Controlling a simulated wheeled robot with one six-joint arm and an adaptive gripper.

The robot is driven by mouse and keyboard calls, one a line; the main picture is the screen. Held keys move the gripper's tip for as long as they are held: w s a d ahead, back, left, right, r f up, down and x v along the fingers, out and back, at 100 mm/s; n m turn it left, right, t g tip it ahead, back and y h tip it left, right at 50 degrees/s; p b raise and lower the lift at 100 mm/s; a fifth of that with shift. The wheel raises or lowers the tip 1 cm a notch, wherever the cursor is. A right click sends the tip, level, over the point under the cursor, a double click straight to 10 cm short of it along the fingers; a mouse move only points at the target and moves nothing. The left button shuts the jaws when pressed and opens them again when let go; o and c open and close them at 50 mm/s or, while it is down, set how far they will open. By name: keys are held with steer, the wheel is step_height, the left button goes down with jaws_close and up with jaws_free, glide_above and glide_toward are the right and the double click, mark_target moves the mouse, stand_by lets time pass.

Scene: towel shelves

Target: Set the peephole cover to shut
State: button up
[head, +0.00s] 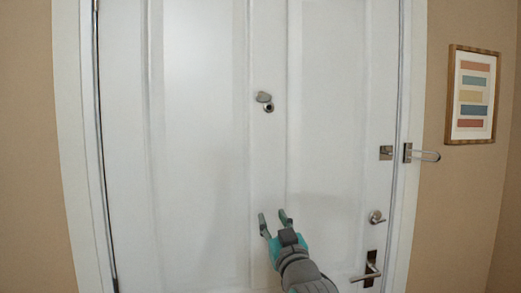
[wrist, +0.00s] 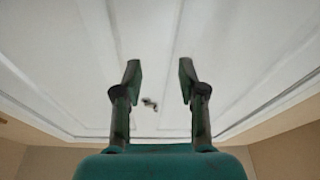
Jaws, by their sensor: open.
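The peephole (head: 268,107) is a small dark round hole with a metal ring in the middle of the white door (head: 200,150). Its cover (head: 263,97) is a small grey metal flap that sits up and to the left of the hole, leaving the hole exposed. In the wrist view the peephole and cover (wrist: 150,103) show as a small dark shape between the fingers, too small to tell apart. My gripper (head: 273,217) is open and empty, below the peephole in the head view and apart from it. It also shows in the wrist view (wrist: 160,75).
A swing-bar latch (head: 422,154) sticks out at the door's right edge. Below it are a round knob (head: 376,217) and a lever handle (head: 368,269). A striped picture (head: 472,95) hangs on the right wall. The door face around the peephole is clear.

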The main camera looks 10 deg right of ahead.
step_height(320, 180, up, 13)
steer(key=t, duration=0.1)
glide_toward(259, 95)
steer(key=shift+n+t+y, duration=0.3)
steer(key=x, duration=0.8)
steer(key=shift+w+d+f, duration=0.1)
steer(key=shift+w+f, duration=0.1)
steer(key=shift+w, duration=0.2)
jaws_close()
